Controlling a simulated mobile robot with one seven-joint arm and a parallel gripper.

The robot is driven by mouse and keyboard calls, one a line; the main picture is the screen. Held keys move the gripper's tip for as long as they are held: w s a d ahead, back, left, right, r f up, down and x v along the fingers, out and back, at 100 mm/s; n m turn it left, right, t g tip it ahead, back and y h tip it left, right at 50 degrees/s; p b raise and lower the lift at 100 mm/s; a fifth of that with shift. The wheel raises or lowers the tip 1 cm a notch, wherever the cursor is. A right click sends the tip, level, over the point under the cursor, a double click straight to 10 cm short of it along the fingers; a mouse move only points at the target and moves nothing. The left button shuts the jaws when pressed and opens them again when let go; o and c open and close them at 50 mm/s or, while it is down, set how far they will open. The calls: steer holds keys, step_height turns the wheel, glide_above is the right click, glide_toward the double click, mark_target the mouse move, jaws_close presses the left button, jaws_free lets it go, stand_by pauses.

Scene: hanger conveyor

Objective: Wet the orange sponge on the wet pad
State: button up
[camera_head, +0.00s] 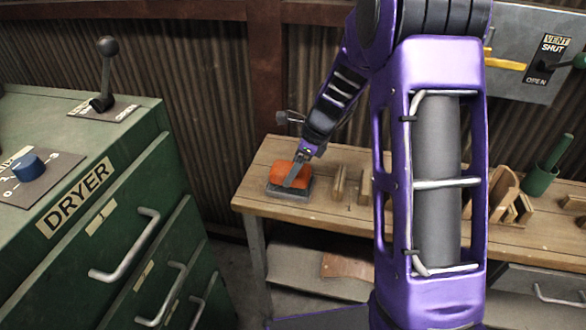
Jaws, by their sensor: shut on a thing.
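The orange sponge (289,172) is at the left end of the wooden bench, in my gripper's jaws. My gripper (293,180) reaches down from above and is shut on the sponge. A dark grey pad (284,192), which looks like the wet pad, lies on the bench directly under the sponge. The sponge appears to touch the pad or sit just over it; I cannot tell exactly which from this view. The gripper covers part of the sponge.
A green dryer cabinet (150,182) with a lever (105,75) stands at left. A vent panel (530,78) is upper right.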

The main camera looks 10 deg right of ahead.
mark_target(285, 167)
steer(key=shift+r+p, duration=2.35)
steer(key=shift+r, duration=0.5)
steer(key=shift+f, duration=0.1)
